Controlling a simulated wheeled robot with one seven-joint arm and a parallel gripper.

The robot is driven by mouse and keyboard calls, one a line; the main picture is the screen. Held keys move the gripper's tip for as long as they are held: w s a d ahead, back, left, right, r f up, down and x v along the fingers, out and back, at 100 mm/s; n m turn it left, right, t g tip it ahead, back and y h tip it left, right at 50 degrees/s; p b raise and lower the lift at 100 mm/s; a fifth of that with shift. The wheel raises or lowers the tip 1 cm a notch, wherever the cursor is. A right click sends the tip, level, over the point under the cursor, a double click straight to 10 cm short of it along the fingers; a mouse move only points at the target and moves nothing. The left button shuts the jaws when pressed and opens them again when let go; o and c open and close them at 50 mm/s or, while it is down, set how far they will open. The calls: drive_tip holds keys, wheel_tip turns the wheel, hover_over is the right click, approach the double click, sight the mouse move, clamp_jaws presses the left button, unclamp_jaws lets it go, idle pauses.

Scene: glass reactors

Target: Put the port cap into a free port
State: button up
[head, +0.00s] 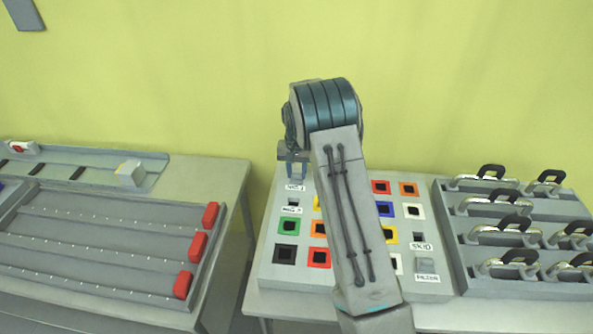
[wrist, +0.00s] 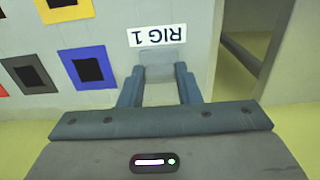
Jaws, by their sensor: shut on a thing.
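My gripper (head: 293,172) is at the back left corner of the grey port panel (head: 268,268), by the RIG 1 label (head: 295,187). In the wrist view its two blue-grey fingers (wrist: 158,80) are shut on a small grey block, the port cap (wrist: 159,64), right beside the upside-down RIG 1 label (wrist: 157,36). I cannot tell whether the cap still touches the panel. Square ports with coloured rims and dark openings fill the panel, such as a green one (head: 280,228), a white one (head: 422,212) and a blue one (wrist: 66,58). My arm hides the panel's middle.
Labels RIG 2 (head: 291,210), SKID (head: 421,247) and FILTER (head: 426,278) mark other spots. A grey rack (head: 460,262) with several black-handled items stands at the right. A table (head: 232,180) with a tray and red blocks (head: 197,245) is at the left, across a gap.

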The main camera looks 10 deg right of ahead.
drive_tip(key=shift+f, duration=0.25)
idle(0.8)
drive_tip(key=o, duration=1.1)
drive_tip(key=shift+r+b, duration=0.1)
drive_tip(key=shift+b, duration=0.2)
wheel_tip(320, 180, up, 14)
drive_tip(key=shift+f+b, duration=0.15)
drive_tip(key=shift+b, duration=0.65)
wheel_tip(320, 180, up, 8)
drive_tip(key=p, duration=0.6)
drive_tip(key=shift+p, duration=0.35)
